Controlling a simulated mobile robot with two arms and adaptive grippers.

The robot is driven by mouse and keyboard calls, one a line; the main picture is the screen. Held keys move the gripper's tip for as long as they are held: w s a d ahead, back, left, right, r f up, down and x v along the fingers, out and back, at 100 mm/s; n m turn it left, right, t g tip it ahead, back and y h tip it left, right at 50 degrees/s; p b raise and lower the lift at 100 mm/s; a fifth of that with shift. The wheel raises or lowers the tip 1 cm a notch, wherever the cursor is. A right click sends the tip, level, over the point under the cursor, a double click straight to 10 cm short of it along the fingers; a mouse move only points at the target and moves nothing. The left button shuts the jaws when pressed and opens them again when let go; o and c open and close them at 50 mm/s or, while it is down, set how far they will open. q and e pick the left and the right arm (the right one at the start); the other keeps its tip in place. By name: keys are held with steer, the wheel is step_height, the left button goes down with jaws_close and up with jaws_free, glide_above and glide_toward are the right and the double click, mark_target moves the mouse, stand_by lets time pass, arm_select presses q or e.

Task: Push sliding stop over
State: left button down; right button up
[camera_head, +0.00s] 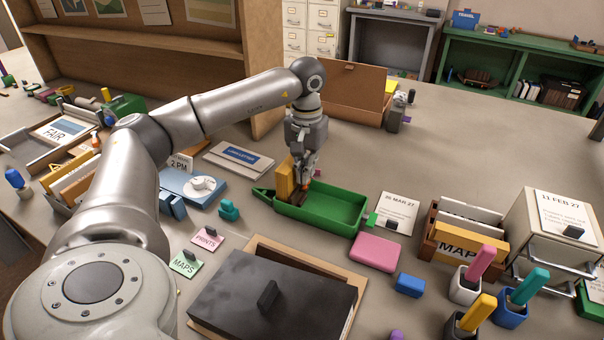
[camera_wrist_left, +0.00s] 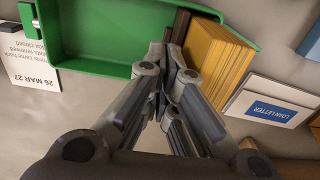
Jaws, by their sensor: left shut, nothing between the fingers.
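The green tray (camera_head: 345,207) stands on the table in the head view and also shows in the wrist view (camera_wrist_left: 95,45). A block of yellow cards (camera_head: 285,180) stands at its left end, and the cards fill the right side of the wrist view (camera_wrist_left: 216,62). A dark brown upright piece, apparently the sliding stop (camera_wrist_left: 180,26), stands beside the cards' face. My left gripper (camera_head: 304,184) is shut and empty, with its tips down in the tray at the stop (camera_wrist_left: 172,50). Whether the tips touch the stop is unclear, as the fingers partly hide it. My right gripper is not in view.
The tray's right half is empty. A pink block (camera_head: 376,252) and a date card (camera_head: 396,213) lie to its right. A black lidded folder (camera_head: 270,300) lies in front. A loan letter card (camera_head: 238,158) lies behind left, and an open wooden box (camera_head: 350,95) stands behind.

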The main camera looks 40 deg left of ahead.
arm_select(q)
steer(key=w+d+p, duration=0.1)
steer(key=w+d, duration=0.1)
steer(key=d, duration=0.5)
steer(key=shift+f, duration=0.2)
stand_by(1.7)
step_height(320, 180, up, 5)
steer(key=p, duration=0.3)
steer(key=shift+w+r, duration=0.1)
stand_by(0.3)
step_height(320, 180, up, 12)
stand_by(0.7)
